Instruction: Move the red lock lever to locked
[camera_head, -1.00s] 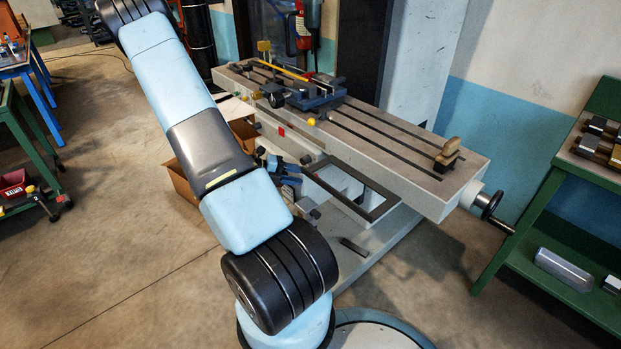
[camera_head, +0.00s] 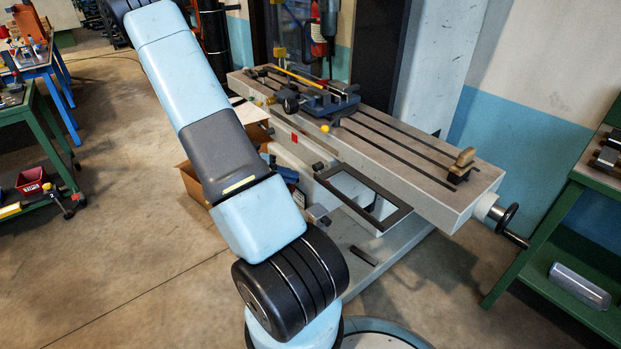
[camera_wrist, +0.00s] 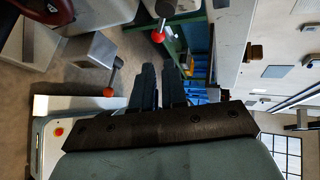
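A second red knob (camera_wrist: 109,92) on a thin dark rod is left of my fingers. I cannot tell which knob is the lock lever. My gripper (camera_wrist: 161,68) shows two dark fingers apart with nothing between them. In the head view, my gripper cannot be made out. A small red patch (camera_head: 294,138) is on the front side of the milling machine table (camera_head: 420,180); I cannot tell if it is a lever.
A cardboard box (camera_head: 193,184) is behind my arm. Green benches (camera_head: 545,230) stand at both sides. The floor at lower left is clear.

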